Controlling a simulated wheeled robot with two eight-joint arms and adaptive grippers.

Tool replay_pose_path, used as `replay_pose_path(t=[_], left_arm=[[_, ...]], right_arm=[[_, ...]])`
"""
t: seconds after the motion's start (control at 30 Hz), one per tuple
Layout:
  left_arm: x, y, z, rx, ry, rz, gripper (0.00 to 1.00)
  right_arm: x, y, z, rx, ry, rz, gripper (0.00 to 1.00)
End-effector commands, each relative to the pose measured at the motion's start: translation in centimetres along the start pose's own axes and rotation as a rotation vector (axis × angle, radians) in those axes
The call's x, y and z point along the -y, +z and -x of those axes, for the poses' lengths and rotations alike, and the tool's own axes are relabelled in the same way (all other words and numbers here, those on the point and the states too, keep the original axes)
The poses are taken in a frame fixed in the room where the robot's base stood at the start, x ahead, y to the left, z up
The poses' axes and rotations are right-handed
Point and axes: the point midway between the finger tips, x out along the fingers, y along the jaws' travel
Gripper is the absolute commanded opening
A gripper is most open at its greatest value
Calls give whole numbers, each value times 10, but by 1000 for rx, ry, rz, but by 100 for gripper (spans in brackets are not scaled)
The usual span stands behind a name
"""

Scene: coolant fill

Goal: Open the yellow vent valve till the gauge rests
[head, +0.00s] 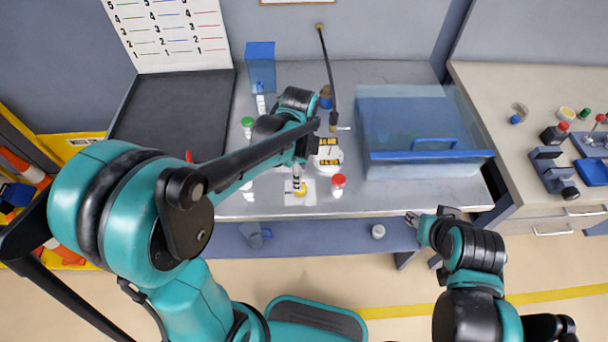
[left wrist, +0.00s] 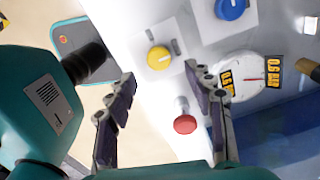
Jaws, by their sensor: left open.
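The yellow vent valve (left wrist: 158,57) is a round knob on a white plate. In the head view its yellow (head: 301,189) shows just below my left gripper (head: 297,176). In the left wrist view, my left gripper (left wrist: 160,77) has its fingers apart with nothing between them; the knob lies beyond the fingertips, and I see no contact. The white round gauge (left wrist: 243,77) has a thin red needle and "0.6 BAR" labels. It also shows in the head view (head: 328,157). My right gripper (head: 412,218) hangs in front of the bench, its finger opening unclear.
A red knob (left wrist: 185,124) and a blue knob (left wrist: 231,8) are near the yellow one. A blue transparent tank (head: 410,155) stands to the right on the metal bench. A dark hose (head: 326,70) rises behind the gauge. A jug (head: 254,235) stands on the lower shelf.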

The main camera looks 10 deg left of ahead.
Motion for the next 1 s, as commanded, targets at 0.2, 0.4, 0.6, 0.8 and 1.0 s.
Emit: replay_pose_path(t=[0.2, 0.4, 0.6, 0.8, 1.0], left_arm=[[0, 0, -41, 0, -1, 2, 53], [0, 0, -62, 0, -2, 3, 53], [0, 0, -64, 0, -2, 4, 53], [0, 0, -64, 0, -2, 4, 34], [0, 0, -64, 0, -2, 4, 3]], right_arm=[[0, 10, -14, 0, 0, 0, 40], [0, 14, -20, 0, 0, 0, 40], [0, 14, -20, 0, 0, 0, 40], [0, 14, -20, 0, 0, 0, 40], [0, 14, -20, 0, 0, 0, 40]])
